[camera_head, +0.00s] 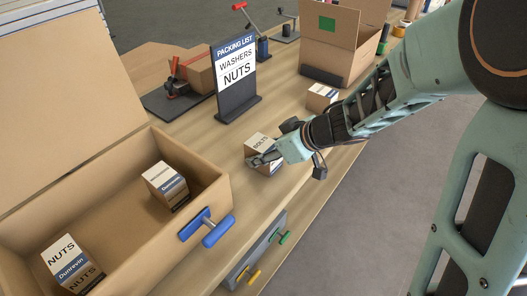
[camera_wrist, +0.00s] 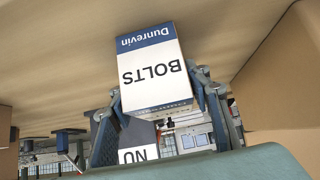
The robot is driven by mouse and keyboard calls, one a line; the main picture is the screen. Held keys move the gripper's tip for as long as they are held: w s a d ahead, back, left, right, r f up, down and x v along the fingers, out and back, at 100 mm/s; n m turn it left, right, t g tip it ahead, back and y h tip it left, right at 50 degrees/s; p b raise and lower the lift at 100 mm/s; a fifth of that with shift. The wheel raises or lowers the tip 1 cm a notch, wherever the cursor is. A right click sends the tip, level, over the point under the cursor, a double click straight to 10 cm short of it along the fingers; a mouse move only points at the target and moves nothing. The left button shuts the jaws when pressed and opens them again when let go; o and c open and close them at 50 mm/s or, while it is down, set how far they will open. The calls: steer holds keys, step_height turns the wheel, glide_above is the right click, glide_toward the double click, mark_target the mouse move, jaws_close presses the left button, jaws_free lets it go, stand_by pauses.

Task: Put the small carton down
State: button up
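The small carton (camera_head: 263,142) is a brown box with a white top marked BOLTS. It is over the bench, between the packing list sign and the bench's front edge. In the wrist view the carton (camera_wrist: 150,70) shows a white BOLTS face and a blue Dunrevin band, upside down. My gripper (camera_head: 265,158) has its fingers on opposite sides of the carton, and the wrist view shows the fingers (camera_wrist: 160,97) closed against it. I cannot tell whether its underside touches the bench (camera_head: 215,140).
The packing list sign (camera_head: 237,75) reads WASHERS, NUTS. A large open box (camera_head: 215,190) at left holds two cartons, one marked NUTS (camera_head: 65,250). Another small carton (camera_head: 322,94) stands behind my gripper.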

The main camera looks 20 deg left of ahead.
steer(key=shift+o, duration=1.3)
steer(key=shift+r, duration=0.15)
steer(key=p+v, duration=0.5)
steer(key=v, duration=0.7)
steer(key=shift+w, duration=0.1)
